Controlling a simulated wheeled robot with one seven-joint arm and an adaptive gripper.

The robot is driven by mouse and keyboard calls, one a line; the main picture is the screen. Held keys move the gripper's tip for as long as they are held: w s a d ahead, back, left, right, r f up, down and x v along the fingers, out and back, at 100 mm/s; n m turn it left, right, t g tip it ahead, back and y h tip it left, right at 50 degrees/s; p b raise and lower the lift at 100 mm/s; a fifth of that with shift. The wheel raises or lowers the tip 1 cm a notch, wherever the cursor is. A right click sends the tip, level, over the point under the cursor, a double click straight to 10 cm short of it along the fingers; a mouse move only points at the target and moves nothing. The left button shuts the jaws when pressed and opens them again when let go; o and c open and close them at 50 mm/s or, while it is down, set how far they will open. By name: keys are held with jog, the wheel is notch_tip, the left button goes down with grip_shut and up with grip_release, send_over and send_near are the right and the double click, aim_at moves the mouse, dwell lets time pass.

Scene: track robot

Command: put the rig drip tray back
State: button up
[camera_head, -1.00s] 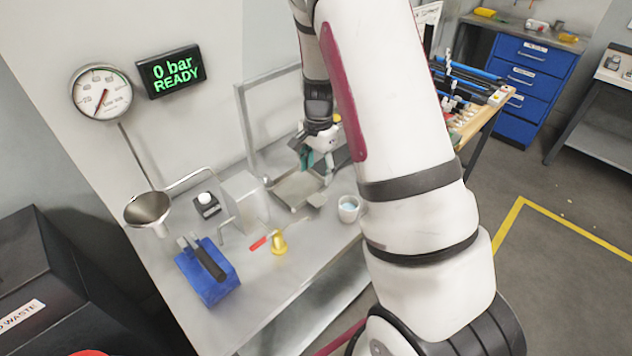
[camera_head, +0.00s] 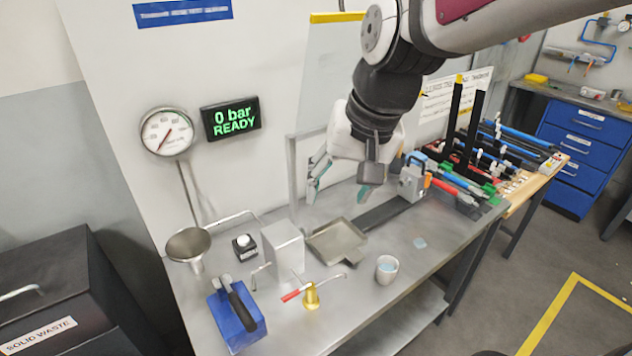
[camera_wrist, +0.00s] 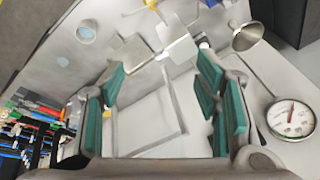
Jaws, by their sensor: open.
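The drip tray (camera_head: 350,236) is a shallow, square grey metal tray. It lies on the steel bench, behind the white mug and to the right of the upright pale box. My gripper (camera_head: 342,184) is above and behind the tray, near the upright frame, apart from the tray. Its teal-padded fingers are spread with nothing between them. In the wrist view my gripper (camera_wrist: 160,76) is also open and empty, and a pale square that looks like the tray (camera_wrist: 130,52) shows beyond the fingertips.
A pale box (camera_head: 284,250), a brass piece with a red handle (camera_head: 311,296), a mug (camera_head: 387,269), a blue block (camera_head: 236,318) and a funnel (camera_head: 188,246) stand around the tray. A metal frame (camera_head: 292,185) rises behind. Tools crowd the bench's right. The front right bench is fairly clear.

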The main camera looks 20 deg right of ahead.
jog(key=s+a+r+n+t, duration=0.1)
jog(key=s+a+r+n, duration=0.1)
jog(key=s+n, duration=0.3)
jog(key=shift+s+a+r+t+h, duration=0.2)
jog(key=shift+s+r+t+h, duration=0.25)
jog(key=shift+s, duration=1.85)
